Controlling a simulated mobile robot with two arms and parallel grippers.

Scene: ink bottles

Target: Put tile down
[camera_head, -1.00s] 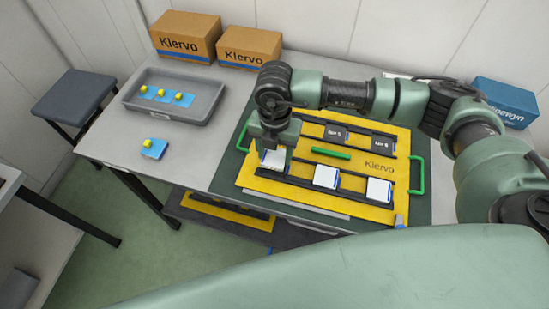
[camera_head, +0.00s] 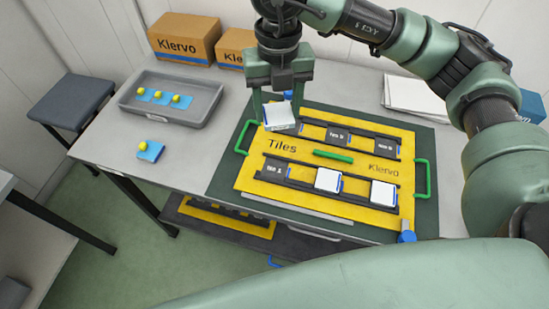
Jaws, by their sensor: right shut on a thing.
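My right gripper (camera_head: 278,106) points down over the back left part of the yellow tile board (camera_head: 243,183). It is shut on a white tile (camera_head: 281,118) with a blue part behind it. The tile hangs around the left end of the back row; its height above the board is hard to tell. The front row has a bare dark slot (camera_head: 276,168) at its left. Two more white tiles, one in the middle (camera_head: 328,180) and one at the right (camera_head: 383,193), sit in that row. Two dark labelled slots (camera_head: 338,136) show in the back row. My left gripper is not in view.
A green handle (camera_head: 332,154) lies mid-board, with green side handles (camera_head: 421,178). A grey tray (camera_head: 205,105) with several blue pieces with yellow knobs stands left; another such piece (camera_head: 150,151) lies before it. Cardboard boxes (camera_head: 183,40) stand behind. White sheets (camera_head: 410,94) lie back right.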

